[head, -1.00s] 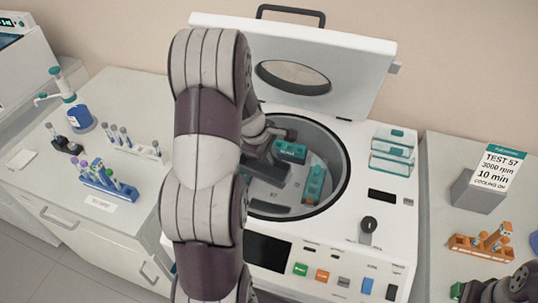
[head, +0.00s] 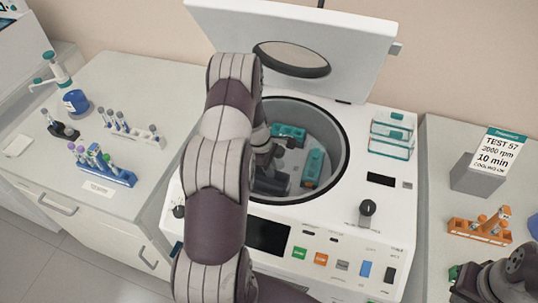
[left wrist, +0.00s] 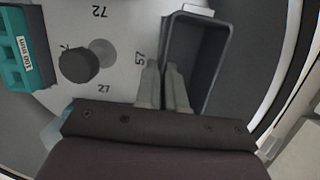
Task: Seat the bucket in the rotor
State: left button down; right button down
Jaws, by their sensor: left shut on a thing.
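The dark grey, open-topped bucket (left wrist: 207,50) is in the left wrist view, at the rotor's edge beside the number 57. My left gripper (left wrist: 165,72) is shut on its near-left wall, and the inside that shows looks empty. In the head view the bucket (head: 271,182) is in the centrifuge bowl, partly behind my left arm, with my left gripper (head: 268,155) at it. The pale rotor (left wrist: 112,75) has a dark central knob (left wrist: 78,65). Whether the bucket is fully down is hidden. My right gripper (head: 495,284) is at the lower right corner, its jaws unclear.
Teal buckets stand in the bowl at the back (head: 289,132) and right (head: 314,166). The centrifuge lid (head: 300,35) is raised behind. Teal-lidded boxes (head: 392,135) sit on the housing. Tube racks stand on the left bench; an orange rack (head: 478,232) is at right.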

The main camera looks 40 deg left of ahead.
pick_arm(q)
jog(key=shift+w+a+r+n, duration=0.15)
jog(key=shift+w+r+n, duration=0.05)
jog(key=shift+r+n, duration=0.1)
jog(key=shift+s, duration=0.15)
jog(key=shift+f+b, duration=0.6)
jog(key=shift+b, duration=0.15)
jog(key=shift+a+b+x, duration=0.25)
jog(key=shift+b+x, duration=0.7)
jog(key=shift+x, duration=0.2)
jog(key=shift+s+d, duration=0.1)
jog(key=shift+f, duration=0.35)
jog(key=shift+f, duration=0.45)
jog(key=shift+b, duration=0.3)
